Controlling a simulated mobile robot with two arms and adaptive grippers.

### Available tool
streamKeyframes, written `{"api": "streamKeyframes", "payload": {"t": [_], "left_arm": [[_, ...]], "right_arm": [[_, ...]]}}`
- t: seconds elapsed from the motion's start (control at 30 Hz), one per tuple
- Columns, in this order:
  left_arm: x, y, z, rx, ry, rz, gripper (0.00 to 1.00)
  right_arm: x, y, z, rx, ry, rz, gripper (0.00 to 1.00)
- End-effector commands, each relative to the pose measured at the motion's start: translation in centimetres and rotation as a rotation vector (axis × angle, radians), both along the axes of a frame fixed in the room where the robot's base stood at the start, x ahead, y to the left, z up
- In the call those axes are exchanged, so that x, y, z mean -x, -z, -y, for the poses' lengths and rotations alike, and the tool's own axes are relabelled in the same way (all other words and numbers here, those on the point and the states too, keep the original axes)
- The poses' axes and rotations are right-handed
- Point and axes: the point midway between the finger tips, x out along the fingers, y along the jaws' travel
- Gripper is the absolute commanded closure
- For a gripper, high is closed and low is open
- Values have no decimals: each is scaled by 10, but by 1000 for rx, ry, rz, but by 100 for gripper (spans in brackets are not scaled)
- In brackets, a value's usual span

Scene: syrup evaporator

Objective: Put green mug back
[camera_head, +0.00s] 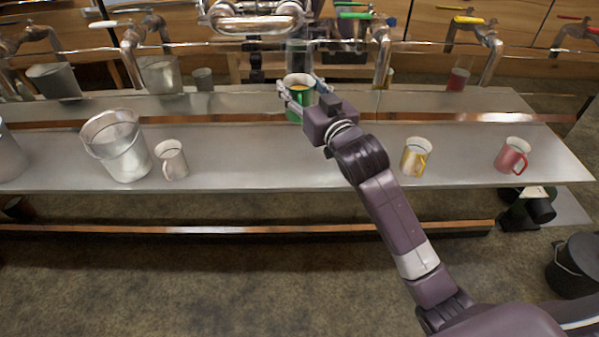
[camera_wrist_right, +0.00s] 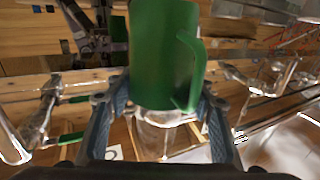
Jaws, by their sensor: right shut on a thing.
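My left gripper is out of view.
A white mug (camera_head: 172,160) and a metal bucket (camera_head: 122,150) stand at left on the table (camera_head: 270,165). A yellow mug (camera_head: 414,158) and a red mug (camera_head: 512,156) stand at right. Taps with coloured handles, one green (camera_head: 355,15), line the back.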

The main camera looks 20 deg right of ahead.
Motion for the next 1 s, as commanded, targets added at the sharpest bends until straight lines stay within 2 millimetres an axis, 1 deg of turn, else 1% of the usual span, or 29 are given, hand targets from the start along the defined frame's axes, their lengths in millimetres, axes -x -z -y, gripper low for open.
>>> {"api": "streamKeyframes", "payload": {"t": [0.07,0.17,0.6,0.7,0.8,1.0], "left_arm": [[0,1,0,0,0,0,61],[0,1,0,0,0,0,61],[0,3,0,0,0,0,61],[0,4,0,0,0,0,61],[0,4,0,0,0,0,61],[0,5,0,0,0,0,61]], "right_arm": [[-4,-2,1,1,0,3,89],[-5,10,2,0,0,-2,89],[-4,111,2,0,0,-2,89],[-5,130,2,-1,1,-1,89],[-5,143,2,-1,0,2,89],[-5,155,2,0,0,3,89]]}}
